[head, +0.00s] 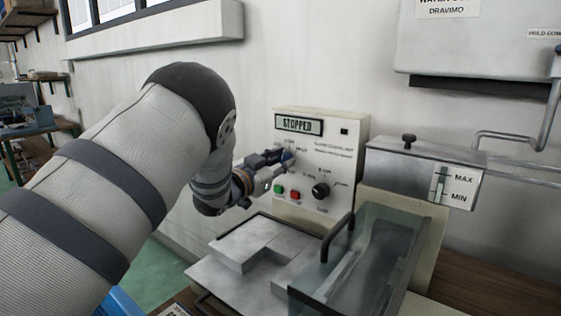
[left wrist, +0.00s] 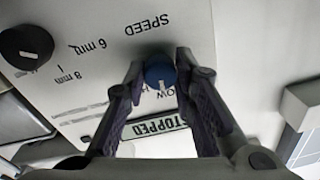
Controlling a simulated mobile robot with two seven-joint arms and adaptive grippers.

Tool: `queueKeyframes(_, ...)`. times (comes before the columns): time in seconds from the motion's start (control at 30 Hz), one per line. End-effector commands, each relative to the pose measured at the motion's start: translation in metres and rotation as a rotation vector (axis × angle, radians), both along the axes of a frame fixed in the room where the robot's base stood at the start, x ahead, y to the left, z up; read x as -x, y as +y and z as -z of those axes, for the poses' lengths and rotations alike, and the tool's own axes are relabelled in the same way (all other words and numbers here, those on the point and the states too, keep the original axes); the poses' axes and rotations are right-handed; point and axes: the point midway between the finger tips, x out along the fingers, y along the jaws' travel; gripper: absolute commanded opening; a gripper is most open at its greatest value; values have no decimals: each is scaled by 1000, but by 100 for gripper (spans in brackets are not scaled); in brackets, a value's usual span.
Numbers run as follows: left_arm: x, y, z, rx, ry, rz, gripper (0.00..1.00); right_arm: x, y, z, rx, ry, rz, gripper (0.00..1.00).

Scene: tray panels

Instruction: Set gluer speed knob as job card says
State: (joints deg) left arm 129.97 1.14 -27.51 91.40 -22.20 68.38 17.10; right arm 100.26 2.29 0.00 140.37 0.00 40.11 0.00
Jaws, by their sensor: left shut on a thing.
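The gluer control panel (head: 345,170) is a cream box with a display (head: 299,124) reading STOPPED. My left gripper (head: 285,160) reaches it from the left. In the left wrist view, which is upside down, my left gripper (left wrist: 161,82) is shut on the blue speed knob (left wrist: 159,72), one finger on each side, below the SPEED lettering. The knob has a white pointer mark directed toward the display. Part of the scale is hidden by the fingers. No readable job card shows. My right gripper is not in view.
A black knob (head: 320,190) sits lower right on the panel, beside a green button (head: 279,189) and a red button (head: 294,195). A glue tank (head: 410,170) with MAX and MIN marks stands right. A clear guard (head: 345,270) with a black handle is in front.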

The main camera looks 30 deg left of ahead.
Motion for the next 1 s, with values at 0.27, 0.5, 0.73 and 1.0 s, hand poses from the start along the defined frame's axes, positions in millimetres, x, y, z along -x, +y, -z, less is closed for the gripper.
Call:
queueKeyframes(0.27,0,0,1,-258,-35,1,0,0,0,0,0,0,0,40)
queueKeyframes(0.5,0,0,1,-464,-65,1,0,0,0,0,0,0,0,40)
queueKeyframes(0.73,0,0,0,-618,-87,0,0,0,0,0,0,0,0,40)
queueKeyframes(1.0,0,0,1,-723,-101,0,0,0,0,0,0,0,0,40)
